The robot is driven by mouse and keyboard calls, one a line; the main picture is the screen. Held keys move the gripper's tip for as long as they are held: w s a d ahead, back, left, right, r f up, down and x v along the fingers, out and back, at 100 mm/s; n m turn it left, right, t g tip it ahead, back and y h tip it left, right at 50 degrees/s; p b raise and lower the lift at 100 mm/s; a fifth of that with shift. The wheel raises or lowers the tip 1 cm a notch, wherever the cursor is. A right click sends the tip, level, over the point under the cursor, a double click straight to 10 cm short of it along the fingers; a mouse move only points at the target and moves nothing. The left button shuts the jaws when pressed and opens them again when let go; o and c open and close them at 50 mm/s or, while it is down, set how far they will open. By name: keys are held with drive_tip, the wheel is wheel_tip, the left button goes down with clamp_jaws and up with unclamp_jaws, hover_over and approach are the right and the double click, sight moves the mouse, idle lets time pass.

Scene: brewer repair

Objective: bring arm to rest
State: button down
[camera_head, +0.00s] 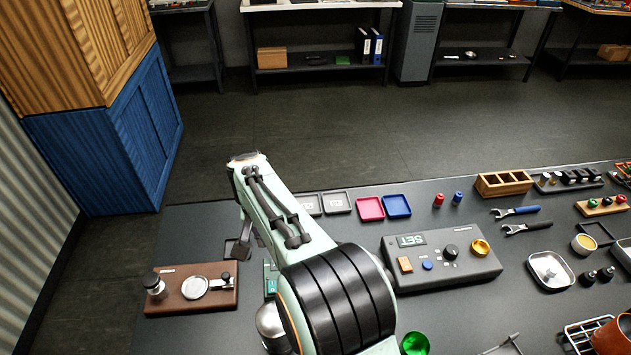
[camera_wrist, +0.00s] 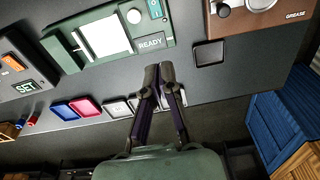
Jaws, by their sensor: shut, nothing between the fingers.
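My arm reaches from the bottom of the head view up over the left part of the dark table, then bends down. The arm largely hides my gripper in the head view. In the wrist view my gripper (camera_wrist: 159,74) is shut, with its two fingertips together and nothing between them. It appears above the table, near a green device (camera_wrist: 72,52) with a READY display. A small black tray (camera_wrist: 210,54) lies right of the fingertips in that view. I cannot tell the exact height of the fingertips.
A brown board (camera_head: 174,301) lies at left. Pink (camera_head: 370,208) and blue (camera_head: 397,206) trays lie right of the arm, near a grey SET box (camera_head: 455,268). Wrenches (camera_head: 527,227) and a wooden rack (camera_head: 503,183) are farther right. Blue cabinet (camera_head: 110,145) stands beyond the table.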

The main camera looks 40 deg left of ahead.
drive_tip(key=w+d+r+m+t+y, duration=0.1)
drive_tip(key=w+d+r+m, duration=0.2)
drive_tip(key=w+d+r, duration=0.6)
drive_tip(key=w+d+r+m+t, duration=0.1)
drive_tip(key=w+d+r, duration=0.15)
drive_tip(key=d, duration=0.35)
drive_tip(key=w+d+r+m+t, duration=0.1)
drive_tip(key=w+d+r+m, duration=0.1)
drive_tip(key=d+r, duration=0.25)
drive_tip(key=s+d+r+m+h, duration=0.1)
drive_tip(key=s+d, duration=0.1)
drive_tip(key=d, duration=0.5)
drive_tip(key=s+d+r+m, duration=0.1)
drive_tip(key=s+d+r, duration=0.1)
drive_tip(key=d, duration=0.6)
drive_tip(key=s+d+f+m, duration=0.1)
drive_tip(key=s+d+f, duration=0.2)
drive_tip(key=s+d, duration=0.65)
drive_tip(key=s+a+f+n+g, duration=0.1)
drive_tip(key=s+f+g, duration=0.3)
drive_tip(key=s+f, duration=0.4)
drive_tip(key=s, duration=0.3)
drive_tip(key=shift+s+a+f, duration=0.25)
drive_tip(key=shift+s+a, duration=0.1)
drive_tip(key=shift+a, duration=0.05)
